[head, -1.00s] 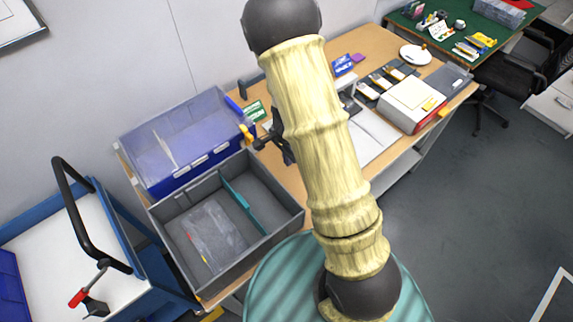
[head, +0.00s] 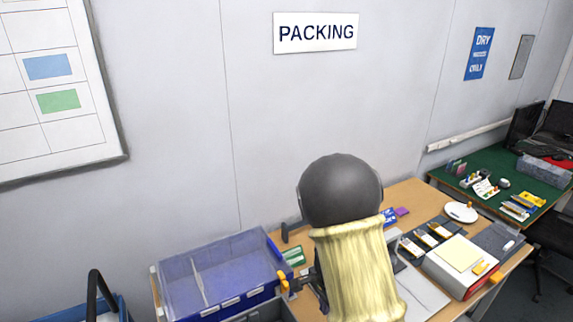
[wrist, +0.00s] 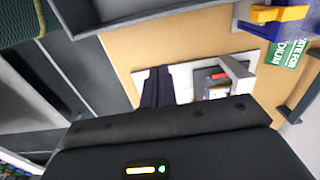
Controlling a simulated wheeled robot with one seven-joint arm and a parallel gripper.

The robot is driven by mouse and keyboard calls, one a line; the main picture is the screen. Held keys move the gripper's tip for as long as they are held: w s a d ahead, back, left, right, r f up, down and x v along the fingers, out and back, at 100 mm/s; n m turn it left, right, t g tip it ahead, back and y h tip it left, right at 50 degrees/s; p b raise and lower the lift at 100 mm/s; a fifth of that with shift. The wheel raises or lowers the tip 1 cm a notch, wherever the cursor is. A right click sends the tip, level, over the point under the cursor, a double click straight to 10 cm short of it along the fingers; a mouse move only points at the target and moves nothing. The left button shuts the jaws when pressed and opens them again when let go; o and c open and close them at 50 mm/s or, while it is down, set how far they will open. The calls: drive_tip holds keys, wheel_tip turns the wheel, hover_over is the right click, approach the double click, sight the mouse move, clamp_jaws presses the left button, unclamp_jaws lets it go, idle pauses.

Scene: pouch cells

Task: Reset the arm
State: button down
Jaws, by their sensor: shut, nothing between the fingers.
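My arm (head: 355,265) rises in the head view and hides part of the bench behind it. My gripper (wrist: 157,86) shows in the wrist view as two dark fingers held together, with nothing between them. The fingers are over a white board (wrist: 182,80) on the bench. In the head view only a dark part of the gripper shows beside the arm; its fingertips cannot be made out there.
A blue bin (head: 175,295) stands left of my arm. A grey bin's wall (wrist: 110,14) shows in the wrist view. Right of the arm are black pouches, a white-and-red box (head: 446,278) and a white dish (head: 461,212). A green-topped table (head: 500,165) stands beyond.

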drive_tip(key=s+d+r+n+t, duration=0.2)
drive_tip(key=s+r+n, duration=0.9)
drive_tip(key=r+n, duration=0.1)
drive_tip(key=shift+s+n+t, duration=0.15)
drive_tip(key=shift+n+t, duration=0.15)
drive_tip(key=shift+n, duration=0.1)
drive_tip(key=shift+f, duration=0.1)
